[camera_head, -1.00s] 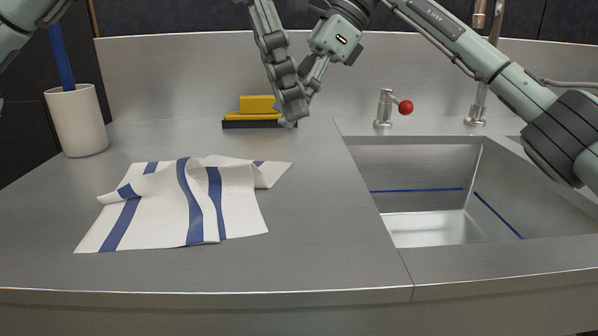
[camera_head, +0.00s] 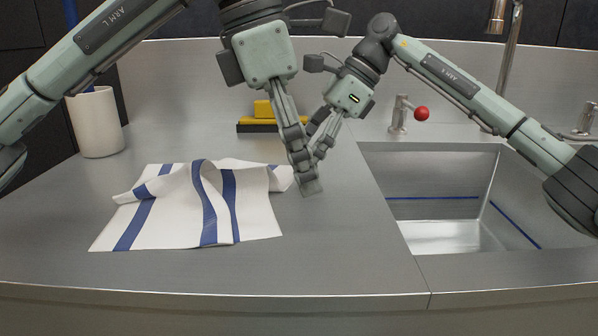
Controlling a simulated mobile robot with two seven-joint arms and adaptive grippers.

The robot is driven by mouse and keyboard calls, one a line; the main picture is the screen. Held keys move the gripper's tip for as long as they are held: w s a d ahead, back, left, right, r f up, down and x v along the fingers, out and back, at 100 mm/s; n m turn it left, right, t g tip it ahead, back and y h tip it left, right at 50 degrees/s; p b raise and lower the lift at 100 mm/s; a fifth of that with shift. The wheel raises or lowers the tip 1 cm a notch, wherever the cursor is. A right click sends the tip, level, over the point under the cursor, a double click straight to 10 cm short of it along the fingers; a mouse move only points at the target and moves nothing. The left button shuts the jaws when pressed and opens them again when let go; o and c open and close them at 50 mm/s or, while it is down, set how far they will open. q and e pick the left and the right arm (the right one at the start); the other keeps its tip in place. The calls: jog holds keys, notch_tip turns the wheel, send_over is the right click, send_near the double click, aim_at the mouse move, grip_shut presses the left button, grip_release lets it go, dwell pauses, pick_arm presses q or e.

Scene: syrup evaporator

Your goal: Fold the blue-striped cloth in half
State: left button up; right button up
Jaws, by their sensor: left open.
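The white cloth with blue stripes (camera_head: 175,218) lies rumpled on the grey counter, left of centre. Its near part is flat, and its far part is bunched into raised folds. My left gripper (camera_head: 308,180) is open, pointing down just right of the cloth's far right corner; one finger largely covers the other. I cannot tell whether it touches that corner. My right gripper (camera_head: 321,145) is right behind the left one, its fingers partly hidden by the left fingers, so its opening is unclear. Its fingers are apart from the cloth.
A white cup (camera_head: 97,125) with a blue handle in it stands at the back left. A yellow block on a dark base (camera_head: 262,114) sits behind the grippers. The sink (camera_head: 440,200) and a red-knobbed dispenser (camera_head: 399,115) are to the right. The counter's front is clear.

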pick_arm(q)
jog(key=shift+f, duration=0.25)
jog(key=shift+f, duration=0.2)
pick_arm(e)
jog(key=shift+f, duration=0.15)
